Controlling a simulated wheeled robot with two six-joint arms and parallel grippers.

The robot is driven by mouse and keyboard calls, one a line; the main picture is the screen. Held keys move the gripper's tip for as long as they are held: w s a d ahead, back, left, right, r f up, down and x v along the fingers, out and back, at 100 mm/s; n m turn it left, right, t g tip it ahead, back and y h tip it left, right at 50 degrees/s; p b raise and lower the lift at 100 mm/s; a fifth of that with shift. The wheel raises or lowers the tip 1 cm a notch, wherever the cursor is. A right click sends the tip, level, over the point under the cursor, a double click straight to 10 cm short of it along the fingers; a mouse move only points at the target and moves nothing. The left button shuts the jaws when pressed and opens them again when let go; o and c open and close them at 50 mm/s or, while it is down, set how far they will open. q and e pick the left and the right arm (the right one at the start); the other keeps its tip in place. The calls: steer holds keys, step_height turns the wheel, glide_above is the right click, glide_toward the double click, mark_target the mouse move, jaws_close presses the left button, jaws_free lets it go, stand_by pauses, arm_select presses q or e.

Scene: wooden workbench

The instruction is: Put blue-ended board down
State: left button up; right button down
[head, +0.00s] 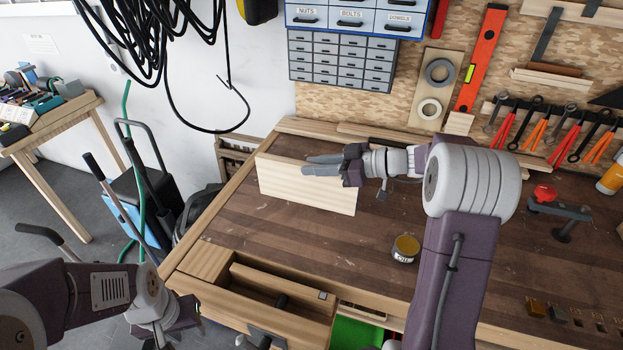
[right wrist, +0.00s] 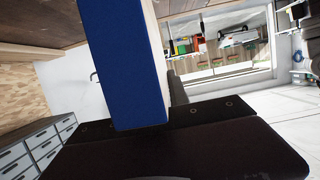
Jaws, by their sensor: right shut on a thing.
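The board (head: 300,190) is pale wood and stands on its long edge, upright, over the back left part of the workbench. Whether its lower edge touches the bench top I cannot tell. My right gripper (head: 322,165) is shut on the board's upper edge near its right end. In the right wrist view the board's blue end (right wrist: 125,65) shows close up, rising from the dark gripper (right wrist: 150,130). The blue end is hidden in the head view. My left arm comes in at the lower left; its fingers are not clearly in view.
The dark workbench top (head: 270,230) is mostly clear in front of the board. A small tin (head: 405,248) stands to the right. A wooden open compartment (head: 265,285) is at the front left edge. Small-parts drawers (head: 342,60) and hanging tools are behind. A red-knobbed clamp (head: 545,193) is at right.

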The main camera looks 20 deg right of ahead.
mark_target(309, 181)
steer(key=shift+x, duration=1)
step_height(309, 181, down, 4)
steer(key=shift+d+f, duration=0.1)
steer(key=shift+f, duration=0.1)
steer(key=shift+s, duration=0.1)
steer(key=shift+f, duration=0.1)
steer(key=c, duration=1.3)
jaws_free()
steer(key=shift+o, duration=0.2)
